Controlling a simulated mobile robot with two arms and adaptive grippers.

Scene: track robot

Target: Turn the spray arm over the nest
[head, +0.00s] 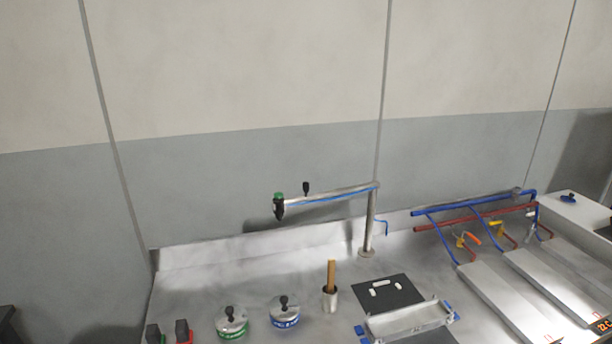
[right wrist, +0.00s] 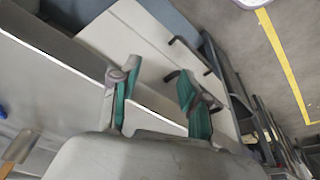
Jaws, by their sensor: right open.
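The spray arm (head: 330,195) is a thin horizontal tube with a blue line along it, carried on an upright metal post (head: 369,225) at the back of the metal worktop. It points left from the post and ends in a dark nozzle with a green top (head: 279,205); a small black knob stands up near that end. A pale metal cradle with blue end parts (head: 408,321) sits in front of the post to the right; I cannot tell if it is the nest. My right gripper (right wrist: 158,72) is open and empty, apart from the spray arm. My left gripper is not in view.
A cup with a wooden handle (head: 330,298), two lidded pots (head: 231,322) and a dark plate (head: 391,290) stand on the worktop. Blue and red pipes (head: 470,217) run at the right. In the right wrist view, dark handles (right wrist: 186,55) are beyond the fingers.

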